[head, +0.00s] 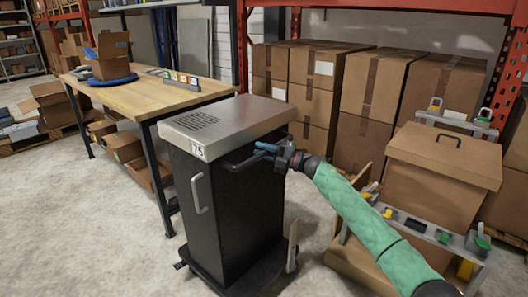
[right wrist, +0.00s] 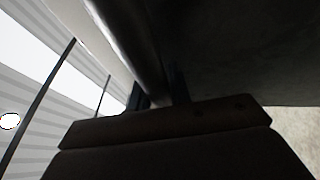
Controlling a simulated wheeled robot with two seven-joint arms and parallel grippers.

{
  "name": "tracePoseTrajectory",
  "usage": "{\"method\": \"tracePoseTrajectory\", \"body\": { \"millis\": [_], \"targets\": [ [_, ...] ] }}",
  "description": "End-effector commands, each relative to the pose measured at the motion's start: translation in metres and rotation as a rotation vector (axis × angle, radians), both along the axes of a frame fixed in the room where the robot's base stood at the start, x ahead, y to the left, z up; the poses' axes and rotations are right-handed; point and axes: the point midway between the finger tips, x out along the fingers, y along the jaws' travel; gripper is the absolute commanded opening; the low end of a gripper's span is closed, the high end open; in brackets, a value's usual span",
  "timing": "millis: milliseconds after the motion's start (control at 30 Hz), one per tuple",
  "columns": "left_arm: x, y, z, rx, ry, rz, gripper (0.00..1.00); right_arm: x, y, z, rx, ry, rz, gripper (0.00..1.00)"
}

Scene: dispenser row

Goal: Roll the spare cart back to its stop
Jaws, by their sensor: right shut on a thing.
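The spare cart (head: 222,205) is a black cabinet with a grey vented top, a "75" label, a pale front door handle and a low wheeled base. It stands upright on the floor in the middle of the head view. A dark push bar (head: 240,163) runs along its right side under the top. My right gripper (head: 266,150) is shut on this bar. In the right wrist view the bar (right wrist: 133,50) runs diagonally past the gripper, close to the camera. My left gripper is not in view. I cannot make out a stop for the cart.
A wooden workbench (head: 150,97) stands left of the cart, its dark leg close to it. A trolley with a large brown box (head: 440,170) stands at the right. Stacked cartons (head: 375,95) fill the orange rack behind. Concrete floor (head: 115,235) is clear at front left.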

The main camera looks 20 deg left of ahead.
Motion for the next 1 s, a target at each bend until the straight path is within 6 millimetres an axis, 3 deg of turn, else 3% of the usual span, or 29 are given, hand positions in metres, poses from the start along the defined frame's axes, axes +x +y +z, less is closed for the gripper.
{"method": "tracePoseTrajectory", "body": {
  "millis": [167,200,300,733,1000],
  "targets": [
    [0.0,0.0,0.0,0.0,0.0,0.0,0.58,0.0,0.002,0.003,0.001,-0.001,-0.003,0.0],
    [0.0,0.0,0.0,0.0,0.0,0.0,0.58,0.0,0.002,0.003,0.001,-0.001,-0.003,0.24],
    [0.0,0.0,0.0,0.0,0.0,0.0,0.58,0.0,0.002,0.003,0.001,-0.001,-0.002,0.41],
    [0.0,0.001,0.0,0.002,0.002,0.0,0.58,0.001,-0.002,0.001,0.001,0.0,-0.002,0.41],
    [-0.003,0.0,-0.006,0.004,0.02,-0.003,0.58,0.006,-0.038,-0.007,0.0,0.001,-0.003,0.41]
  ]
}}
